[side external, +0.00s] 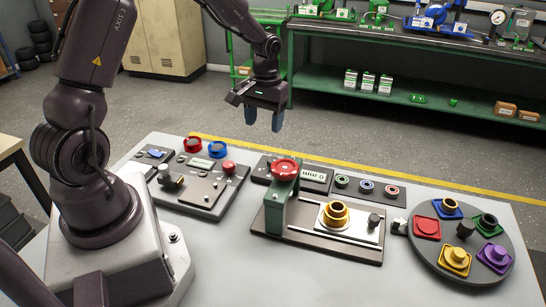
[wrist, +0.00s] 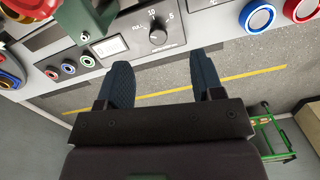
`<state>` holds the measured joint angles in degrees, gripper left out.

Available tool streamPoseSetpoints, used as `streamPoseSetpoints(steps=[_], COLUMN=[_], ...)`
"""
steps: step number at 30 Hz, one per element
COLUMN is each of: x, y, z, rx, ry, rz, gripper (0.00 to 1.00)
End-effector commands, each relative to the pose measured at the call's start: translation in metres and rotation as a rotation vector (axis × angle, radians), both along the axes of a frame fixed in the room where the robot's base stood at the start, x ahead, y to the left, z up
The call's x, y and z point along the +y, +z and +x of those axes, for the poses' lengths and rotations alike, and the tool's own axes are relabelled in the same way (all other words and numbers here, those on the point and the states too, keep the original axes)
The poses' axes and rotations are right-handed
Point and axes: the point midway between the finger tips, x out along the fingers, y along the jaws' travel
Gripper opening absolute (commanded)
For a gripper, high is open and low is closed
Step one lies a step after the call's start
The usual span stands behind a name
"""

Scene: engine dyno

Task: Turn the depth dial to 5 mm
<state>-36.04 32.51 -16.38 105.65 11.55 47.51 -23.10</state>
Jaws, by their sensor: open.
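The depth dial (wrist: 157,37) is a black knob on a dark panel in the wrist view, with labels 10 and 5 beside it. Its exact pointer setting is too small to tell. In the side external view it seems hidden behind the red handwheel (side external: 285,168) and green post (side external: 282,205). A small display (wrist: 110,46) sits beside the dial; its digits are too small to read surely. My gripper (side external: 264,120) hangs above the panel's back edge, open and empty. In the wrist view its fingertips (wrist: 163,68) are apart, with the dial just beyond them, untouched.
Green, blue and red ringed buttons (side external: 367,187) line the panel. The press base (side external: 275,240) holds a gold ring part (side external: 336,214). A control board (side external: 195,192) stands left, a round turntable (side external: 465,275) right. The air around my gripper is clear.

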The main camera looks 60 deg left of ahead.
Motion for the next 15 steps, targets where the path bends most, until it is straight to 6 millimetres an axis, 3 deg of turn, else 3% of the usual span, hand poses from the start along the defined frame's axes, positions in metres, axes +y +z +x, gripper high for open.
streamPoseSetpoints(steps=[2,4,10,15], x=[0.006,0.011,0.011,0.01], y=[-0.007,0.002,-0.01,-0.04], z=[0.019,0.03,0.029,0.028], rx=[-0.026,-0.064,-0.059,-0.056], ry=[0.055,0.102,0.147,0.144], rz=[0.003,0.03,0.033,0.032], gripper=[0.61,0.61,0.61,0.61])
